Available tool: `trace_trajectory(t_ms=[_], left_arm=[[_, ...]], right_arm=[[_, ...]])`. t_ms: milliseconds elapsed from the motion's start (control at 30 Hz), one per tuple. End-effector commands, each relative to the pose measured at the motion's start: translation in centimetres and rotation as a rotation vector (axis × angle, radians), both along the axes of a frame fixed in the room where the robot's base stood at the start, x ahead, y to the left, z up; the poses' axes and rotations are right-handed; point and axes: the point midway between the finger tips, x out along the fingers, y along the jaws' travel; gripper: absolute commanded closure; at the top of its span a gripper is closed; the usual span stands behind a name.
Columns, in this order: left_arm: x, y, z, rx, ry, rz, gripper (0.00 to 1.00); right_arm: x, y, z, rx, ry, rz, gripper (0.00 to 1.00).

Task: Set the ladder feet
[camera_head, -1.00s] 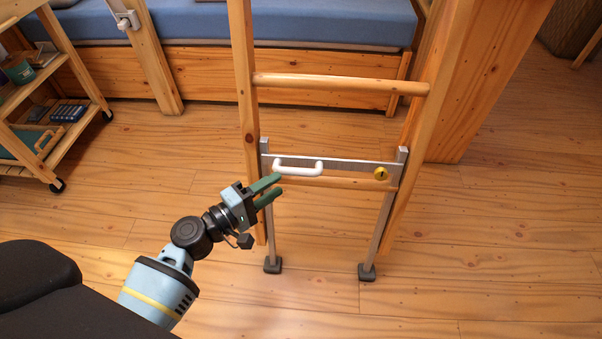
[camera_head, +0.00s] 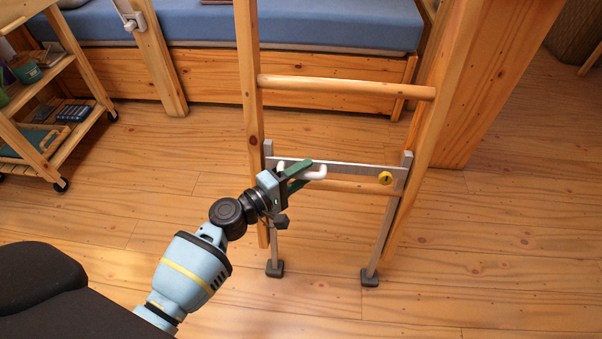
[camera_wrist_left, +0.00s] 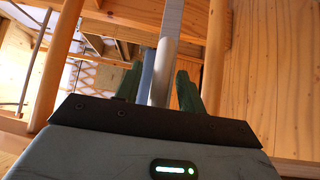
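The wooden ladder (camera_head: 249,118) stands upright with a grey metal crossbar (camera_head: 345,170) near its bottom. Two thin metal legs end in dark feet, a left foot (camera_head: 274,268) and a right foot (camera_head: 370,277), at the floor. My left gripper (camera_head: 304,174) is at the handle with green fingers apart. In the left wrist view the handle (camera_wrist_left: 162,75) stands between the open fingers (camera_wrist_left: 160,88). The fingers partly hide the handle in the head view. My right gripper is out of view.
A wooden shelf cart (camera_head: 60,150) on wheels stands at the left. A bed with a blue mattress (camera_head: 290,25) is behind the ladder. A wide wooden panel (camera_head: 490,80) stands close at the ladder's right. The floor (camera_head: 500,270) in front is clear.

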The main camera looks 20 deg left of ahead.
Motion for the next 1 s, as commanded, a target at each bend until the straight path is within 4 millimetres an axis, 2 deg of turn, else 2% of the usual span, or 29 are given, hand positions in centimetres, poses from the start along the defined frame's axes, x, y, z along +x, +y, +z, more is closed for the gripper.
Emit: trace_trajectory(t_ms=[33,300,567,800,1000], left_arm=[[0.0,0.0,0.0,0.000,0.000,0.000,0.67],[0.0,0.0,0.0,0.000,0.000,0.000,1.00],[0.0,0.0,0.4,0.000,-0.001,-0.001,1.00],[0.9,0.3,4.9,0.000,-0.010,0.000,1.00],[1.3,0.4,6.6,-0.001,-0.008,0.001,1.00]], right_arm=[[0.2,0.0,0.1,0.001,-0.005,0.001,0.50],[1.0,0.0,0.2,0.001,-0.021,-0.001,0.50],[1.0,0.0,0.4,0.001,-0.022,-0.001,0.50],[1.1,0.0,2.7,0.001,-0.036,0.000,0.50],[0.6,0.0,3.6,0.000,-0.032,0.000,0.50]])
